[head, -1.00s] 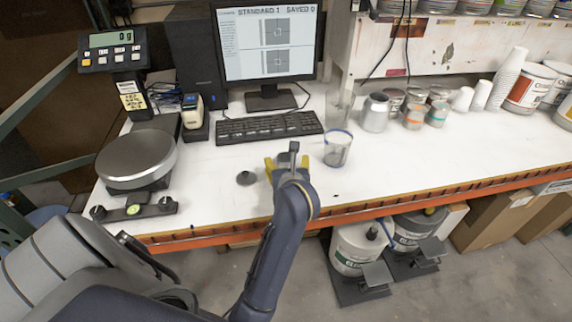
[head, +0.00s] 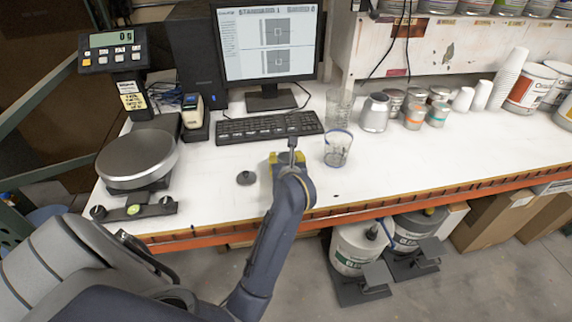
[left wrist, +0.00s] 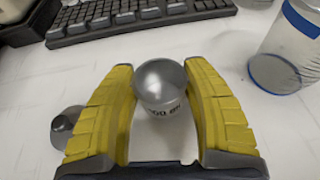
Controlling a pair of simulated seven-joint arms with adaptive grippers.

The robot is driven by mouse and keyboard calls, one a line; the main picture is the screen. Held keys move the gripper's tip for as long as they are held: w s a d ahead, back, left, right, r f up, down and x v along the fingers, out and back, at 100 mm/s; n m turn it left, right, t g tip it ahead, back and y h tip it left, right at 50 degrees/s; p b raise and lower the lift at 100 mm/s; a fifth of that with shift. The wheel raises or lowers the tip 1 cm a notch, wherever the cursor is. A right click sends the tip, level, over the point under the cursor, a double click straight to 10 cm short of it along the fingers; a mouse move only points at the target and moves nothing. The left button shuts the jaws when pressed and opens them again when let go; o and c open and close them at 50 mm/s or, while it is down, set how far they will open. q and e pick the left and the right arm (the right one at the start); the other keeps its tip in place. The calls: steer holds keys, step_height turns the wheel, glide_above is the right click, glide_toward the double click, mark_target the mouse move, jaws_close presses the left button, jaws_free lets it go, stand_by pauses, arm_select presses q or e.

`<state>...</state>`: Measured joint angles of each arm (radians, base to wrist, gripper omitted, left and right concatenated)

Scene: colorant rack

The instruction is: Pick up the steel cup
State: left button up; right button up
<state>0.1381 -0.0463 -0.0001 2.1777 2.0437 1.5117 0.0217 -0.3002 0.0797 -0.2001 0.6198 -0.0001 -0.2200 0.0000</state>
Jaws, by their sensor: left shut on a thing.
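A steel cup (head: 375,114) stands at the back of the white table, beside several small tins and apart from my left gripper. My left gripper (head: 286,158) is low over the middle of the table, in front of the keyboard. In the left wrist view its yellow fingers (left wrist: 163,105) are shut on a shiny round-topped metal weight (left wrist: 160,82) with dark lettering on its side. The arm hides this weight in the head view. A smaller grey weight (head: 246,178) stands to the left of the gripper. My right gripper is not in view.
A clear beaker (head: 338,150) with a blue rim stands close to the right of the gripper; a clear glass (head: 339,106) is behind it. The keyboard (head: 270,127) lies behind. A scale (head: 137,158) is at left. The table's front right is clear.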

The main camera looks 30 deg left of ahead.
arm_select(q)
steer(key=c, duration=0.6)
